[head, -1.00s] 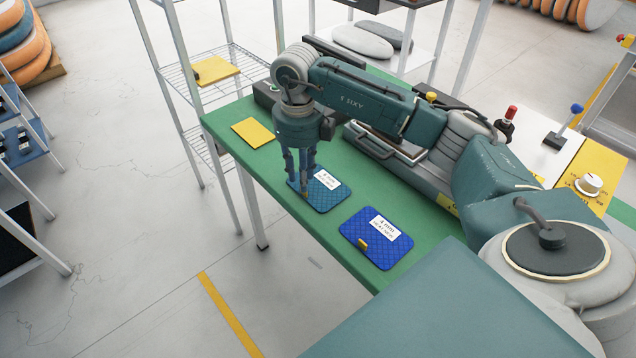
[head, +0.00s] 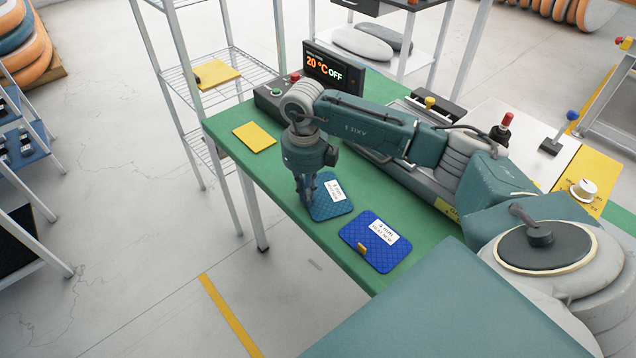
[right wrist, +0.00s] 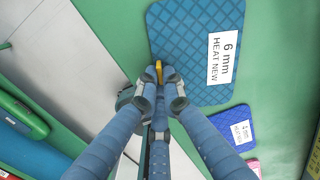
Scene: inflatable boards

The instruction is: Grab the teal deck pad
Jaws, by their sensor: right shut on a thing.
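The teal deck pad (head: 331,208) lies on the green table, a quilted pad with a white label. In the right wrist view the pad (right wrist: 182,35) shows large, its label reading "6 mm HEAT NEW". My right gripper (head: 306,203) points down at the pad's near left edge. In the right wrist view its fingertips (right wrist: 161,75) are closed together around a small yellow tab (right wrist: 159,66) at the pad's edge. The pad appears to rest flat on the table. My left gripper is not in view.
A blue pad (head: 370,258) with a yellow tab and a "4 mm" label lies close by on the green table (head: 270,182). A yellow sheet (head: 254,136) lies at the far left end. A display (head: 335,72) reading "20 °C OFF" stands behind the arm.

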